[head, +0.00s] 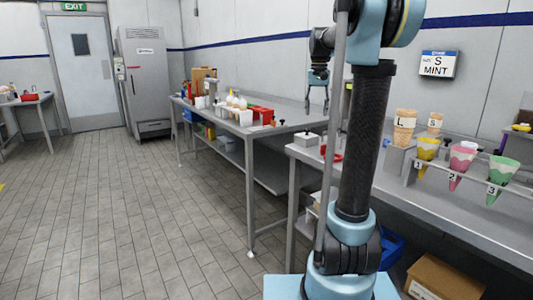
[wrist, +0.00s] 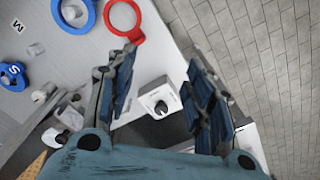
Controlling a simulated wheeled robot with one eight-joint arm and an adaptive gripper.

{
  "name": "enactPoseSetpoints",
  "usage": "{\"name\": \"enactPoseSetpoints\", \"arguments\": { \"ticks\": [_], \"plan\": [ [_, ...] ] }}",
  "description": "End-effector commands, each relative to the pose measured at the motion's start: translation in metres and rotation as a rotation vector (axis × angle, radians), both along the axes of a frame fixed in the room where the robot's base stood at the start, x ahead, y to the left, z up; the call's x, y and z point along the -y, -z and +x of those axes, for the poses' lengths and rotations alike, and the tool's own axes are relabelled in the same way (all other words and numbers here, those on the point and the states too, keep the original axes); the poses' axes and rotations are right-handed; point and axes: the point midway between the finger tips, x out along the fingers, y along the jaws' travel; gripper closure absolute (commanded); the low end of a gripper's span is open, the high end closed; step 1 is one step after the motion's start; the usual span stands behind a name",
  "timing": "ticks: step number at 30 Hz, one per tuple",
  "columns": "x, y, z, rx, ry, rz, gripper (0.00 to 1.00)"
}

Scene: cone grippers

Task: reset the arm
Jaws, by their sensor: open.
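My gripper (wrist: 161,57) is open in the wrist view, its two dark blue-padded fingers spread wide with nothing between the pads. Beyond the gap a small white box (wrist: 160,97) with a dark knob shows below, apart from the fingers. In the head view my gripper (head: 316,106) hangs small and pointing down above the steel bench, partly behind my arm. My arm stands upright through the right half of the head view, its upper part cut off by the top edge.
A steel counter (head: 470,215) at right bears a cone rack with yellow, pink and green cones (head: 464,160). A "S MINT" sign (head: 438,64) hangs above. The long bench (head: 215,115) carries red containers (head: 260,114). Tiled floor (head: 110,210) at left is clear. A red ring (wrist: 124,18) shows in the wrist view.

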Motion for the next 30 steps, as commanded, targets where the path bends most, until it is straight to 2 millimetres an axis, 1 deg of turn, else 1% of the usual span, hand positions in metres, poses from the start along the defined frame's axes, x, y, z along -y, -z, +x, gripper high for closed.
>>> {"name": "enactPoseSetpoints", "arguments": {
  "ticks": [6, 11, 14, 17, 20, 24, 26, 30],
  "plan": [
    [-0.014, 0.009, -0.024, 0.011, -0.03, 0.0, 0.52],
    [-0.016, 0.016, -0.045, 0.022, -0.043, -0.002, 0.52],
    [-0.016, 0.023, -0.061, 0.029, -0.051, -0.001, 0.52],
    [-0.015, 0.033, -0.082, 0.039, -0.062, -0.003, 0.52],
    [-0.015, 0.047, -0.109, 0.053, -0.075, -0.004, 0.52],
    [-0.014, 0.072, -0.148, 0.072, -0.096, -0.006, 0.52],
    [-0.014, 0.083, -0.164, 0.081, -0.105, -0.007, 0.52],
    [-0.014, 0.112, -0.202, 0.1, -0.126, -0.009, 0.52]
  ]
}}
